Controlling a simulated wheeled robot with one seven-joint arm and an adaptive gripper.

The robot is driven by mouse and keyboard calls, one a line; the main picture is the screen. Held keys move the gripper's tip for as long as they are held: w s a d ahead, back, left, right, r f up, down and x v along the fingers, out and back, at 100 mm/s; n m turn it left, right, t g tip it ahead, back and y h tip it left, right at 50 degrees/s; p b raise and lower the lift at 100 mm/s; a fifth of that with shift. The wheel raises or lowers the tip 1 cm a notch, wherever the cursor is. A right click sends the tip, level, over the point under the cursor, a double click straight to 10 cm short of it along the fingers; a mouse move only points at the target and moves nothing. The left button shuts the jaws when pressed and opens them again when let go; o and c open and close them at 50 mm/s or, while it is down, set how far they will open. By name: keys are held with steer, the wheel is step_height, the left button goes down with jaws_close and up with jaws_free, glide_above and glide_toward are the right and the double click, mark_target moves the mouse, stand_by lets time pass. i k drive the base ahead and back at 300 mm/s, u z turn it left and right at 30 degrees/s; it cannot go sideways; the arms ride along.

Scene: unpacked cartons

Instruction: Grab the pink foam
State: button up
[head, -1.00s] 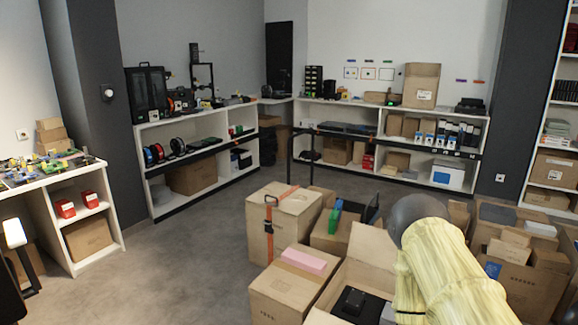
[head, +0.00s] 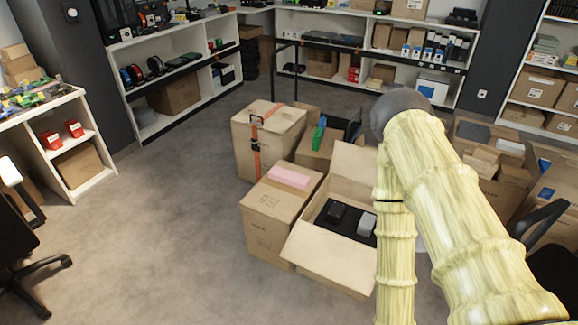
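The pink foam (head: 289,177) is a flat pink block lying on top of a closed cardboard carton (head: 268,222) near the middle of the head view. Nothing covers it. My pale yellow arm reaches up on the right side of the picture, to the right of the foam and apart from it. My gripper is not visible in this view, so I cannot see its fingers.
An open carton (head: 310,250) holding dark items stands right of the foam's carton. A taller carton with an orange strap (head: 243,150) stands behind. More cartons crowd the right. Open grey floor (head: 170,230) lies to the left. A black office chair (head: 25,265) is at the lower left.

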mark_target(301, 182)
steer(key=u, duration=0.3)
steer(key=i, duration=2)
steer(key=z, duration=0.2)
